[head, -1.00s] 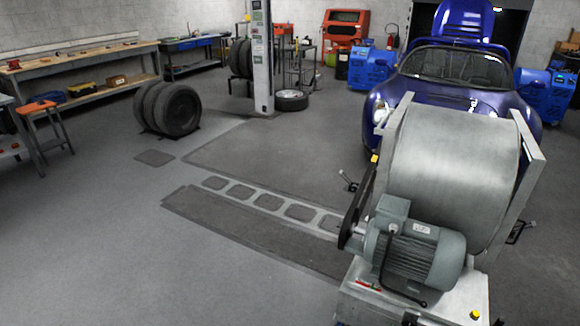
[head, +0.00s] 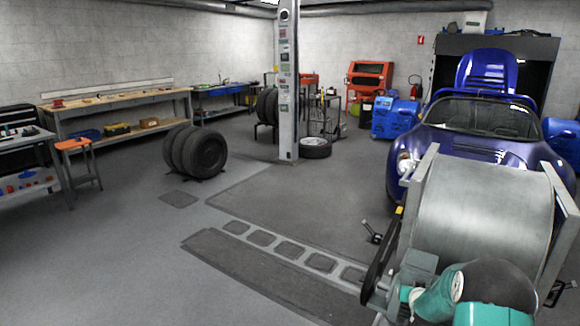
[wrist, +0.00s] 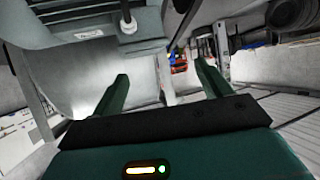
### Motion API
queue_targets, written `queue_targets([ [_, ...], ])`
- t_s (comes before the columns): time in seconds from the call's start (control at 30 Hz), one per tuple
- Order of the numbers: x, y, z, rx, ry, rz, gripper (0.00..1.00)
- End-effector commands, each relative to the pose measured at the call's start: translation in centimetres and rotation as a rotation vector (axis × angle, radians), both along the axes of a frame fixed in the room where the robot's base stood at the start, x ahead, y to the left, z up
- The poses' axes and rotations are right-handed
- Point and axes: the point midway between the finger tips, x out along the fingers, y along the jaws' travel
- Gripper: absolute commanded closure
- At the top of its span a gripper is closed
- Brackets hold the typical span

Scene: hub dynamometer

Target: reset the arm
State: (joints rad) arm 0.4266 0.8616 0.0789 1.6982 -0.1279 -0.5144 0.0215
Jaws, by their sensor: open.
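My gripper (wrist: 163,72) shows in the wrist view, its two dark green fingers spread wide apart with nothing held between them. In the head view, teal and dark parts of my arm (head: 440,298) reach in at the bottom right, in front of the dynamometer's large grey drum (head: 482,222). They hide most of the motor below the drum. I cannot clearly make out the fingers in the head view. In the wrist view, a grey curved metal surface (wrist: 80,82) lies beyond the fingers on the left.
A purple-blue car (head: 470,135) stands behind the drum. Stacked tyres (head: 195,150), a lift post (head: 287,90) and a workbench (head: 120,100) stand farther back. A dark floor plate (head: 262,272) lies left of the dynamometer. The grey floor at the left front is clear.

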Motion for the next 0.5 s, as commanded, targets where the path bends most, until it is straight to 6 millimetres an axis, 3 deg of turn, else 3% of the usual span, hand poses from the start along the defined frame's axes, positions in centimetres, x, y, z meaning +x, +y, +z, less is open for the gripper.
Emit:
queue_targets([
  [0.03,-0.1,1.1,2.5,-0.004,0.013,0.013,0.23],
  [0.2,-1.9,4.5,8.7,-0.003,0.085,0.043,0.23],
  [0.5,-8.1,10.7,18.0,0.002,0.207,0.091,0.23],
])
